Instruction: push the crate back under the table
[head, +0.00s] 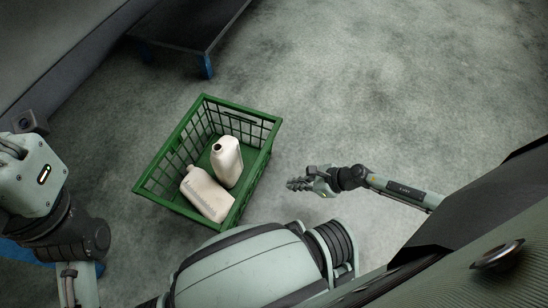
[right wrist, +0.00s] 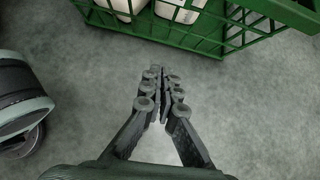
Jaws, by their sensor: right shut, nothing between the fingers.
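The green crate (head: 262,163) stands on the floor, with two white bottles in it. One bottle (head: 227,160) stands upright and the other (head: 207,194) lies tilted. My right gripper (head: 296,184) is to the right of the crate, apart from it, shut and empty. In the right wrist view, its closed fingers (right wrist: 161,80) point toward the crate's side (right wrist: 225,40), with a gap of floor between. My left gripper cannot be made out; only the left arm shows at the left edge.
Grey floor (head: 370,90) lies open to the right of the crate and between the crate and the table. The table's blue leg (head: 206,66) stands beyond the crate's far end. A dark grey structure (head: 60,60) runs along the upper left.

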